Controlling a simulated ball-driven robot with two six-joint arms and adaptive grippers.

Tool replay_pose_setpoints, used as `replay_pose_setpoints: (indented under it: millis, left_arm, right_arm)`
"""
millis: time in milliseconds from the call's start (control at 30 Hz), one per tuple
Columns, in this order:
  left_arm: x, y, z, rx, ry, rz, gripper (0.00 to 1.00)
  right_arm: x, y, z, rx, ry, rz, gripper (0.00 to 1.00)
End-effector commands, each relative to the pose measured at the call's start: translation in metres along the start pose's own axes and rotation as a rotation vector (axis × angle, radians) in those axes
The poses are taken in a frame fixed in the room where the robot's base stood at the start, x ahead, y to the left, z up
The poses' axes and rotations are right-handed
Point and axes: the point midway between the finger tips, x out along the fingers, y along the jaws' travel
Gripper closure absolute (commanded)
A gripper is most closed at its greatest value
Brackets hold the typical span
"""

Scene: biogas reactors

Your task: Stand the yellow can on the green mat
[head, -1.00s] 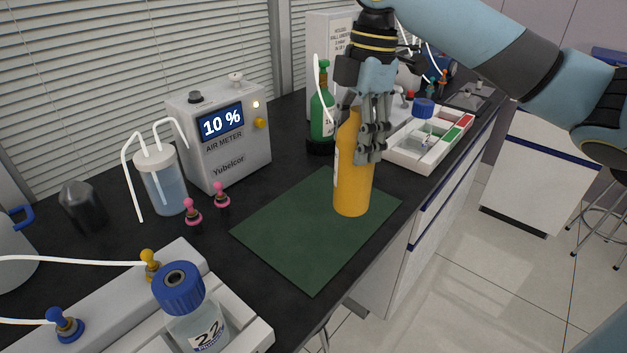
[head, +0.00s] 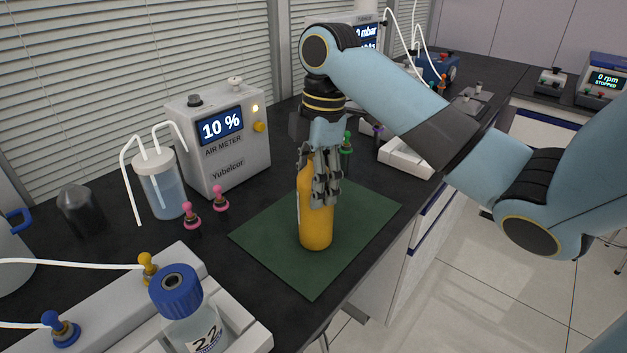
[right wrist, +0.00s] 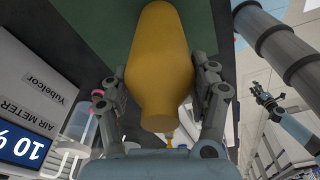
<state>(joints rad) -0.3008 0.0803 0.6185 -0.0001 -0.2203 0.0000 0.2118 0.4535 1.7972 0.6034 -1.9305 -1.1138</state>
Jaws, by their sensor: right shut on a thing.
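The yellow can (head: 314,222) is upright over the middle of the green mat (head: 268,238). My right gripper (head: 323,185) is shut on its upper part from above. In the head view I cannot tell whether the can's base touches the mat or hangs just above it. In the right wrist view the can (right wrist: 160,65) sits between the two fingers of my right gripper (right wrist: 163,95), with the mat (right wrist: 118,30) beyond it. What looks like my left gripper (right wrist: 270,101) shows small at the right there; its jaws are unclear.
The air meter (head: 219,137), a liquid jar with tubes (head: 161,186) and two pink-topped fittings (head: 191,217) stand left of the mat. A blue-capped bottle (head: 180,300) is in front. A white tray (head: 400,160) lies behind. The bench edge runs close along the mat's right side.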

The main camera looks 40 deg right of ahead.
Motion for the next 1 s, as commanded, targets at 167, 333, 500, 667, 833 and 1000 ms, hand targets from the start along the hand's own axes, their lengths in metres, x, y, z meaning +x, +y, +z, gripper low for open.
replay_pose_setpoints:
  millis: [167, 333, 500, 667, 833, 1000]
  left_arm:
    - [0.0, 0.0, 0.0, 0.0, 0.0, 0.0, 0.6]
    - [0.0, 0.0, 0.0, 0.0, 0.001, 0.0, 0.6]
    - [0.0, 0.0, -0.001, 0.0, 0.001, 0.0, 0.6]
    - [0.0, 0.0, -0.001, 0.0, 0.002, 0.0, 0.6]
    - [-0.003, 0.0, -0.002, 0.0, 0.003, 0.0, 0.6]
    - [-0.034, -0.003, -0.006, 0.0, 0.005, 0.0, 0.6]
  right_arm:
    - [0.002, 0.0, 0.0, 0.0, 0.0, 0.0, 0.34]
    - [0.002, 0.0, 0.0, 0.0, 0.0, 0.0, 0.15]
    - [0.002, 0.0, 0.0, 0.0, 0.0, 0.0, 0.15]
    - [-0.004, 0.001, 0.0, -0.001, 0.001, 0.002, 0.15]
    - [-0.034, 0.001, 0.0, -0.001, -0.002, 0.005, 0.15]
    - [-0.077, 0.0, -0.001, 0.0, 0.0, 0.001, 0.15]
